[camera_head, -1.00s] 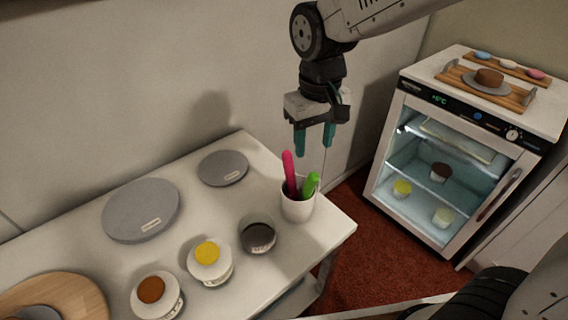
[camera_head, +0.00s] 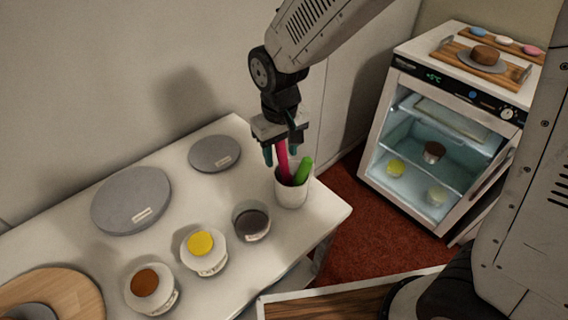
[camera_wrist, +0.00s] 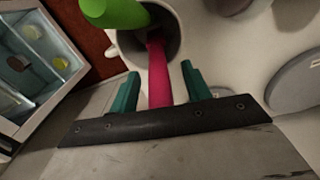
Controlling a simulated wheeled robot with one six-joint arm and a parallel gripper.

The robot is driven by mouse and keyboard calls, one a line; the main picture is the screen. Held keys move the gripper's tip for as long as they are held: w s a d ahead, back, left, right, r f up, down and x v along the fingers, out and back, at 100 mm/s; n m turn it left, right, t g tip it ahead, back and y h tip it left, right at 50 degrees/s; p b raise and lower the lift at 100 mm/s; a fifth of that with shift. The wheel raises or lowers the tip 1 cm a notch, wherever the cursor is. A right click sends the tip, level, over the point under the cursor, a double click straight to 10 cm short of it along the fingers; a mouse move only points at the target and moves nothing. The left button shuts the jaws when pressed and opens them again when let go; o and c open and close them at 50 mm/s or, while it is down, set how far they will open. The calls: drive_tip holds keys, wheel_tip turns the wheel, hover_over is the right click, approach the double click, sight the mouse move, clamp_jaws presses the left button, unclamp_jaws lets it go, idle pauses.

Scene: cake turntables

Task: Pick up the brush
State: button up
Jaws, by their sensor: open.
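A white cup (camera_head: 291,193) stands near the right end of the white table and holds two handles, one pink and one green. The pink handle (camera_head: 282,160) leans up and left, and the green handle (camera_head: 303,171) leans right. Which one is the brush I cannot tell, as their lower ends are hidden in the cup. My gripper (camera_head: 281,157) is above the cup, pointing down, open. In the wrist view the pink handle (camera_wrist: 158,75) runs between the two teal fingers (camera_wrist: 160,88), with gaps on both sides. The green handle (camera_wrist: 115,12) is outside them.
Bowls with dark (camera_head: 251,222), yellow (camera_head: 204,249) and brown (camera_head: 151,287) contents stand along the table's front. Grey discs (camera_head: 131,201) lie behind, near the wall. A small glass-door fridge (camera_head: 440,130) stands to the right.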

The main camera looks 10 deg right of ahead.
clamp_jaws()
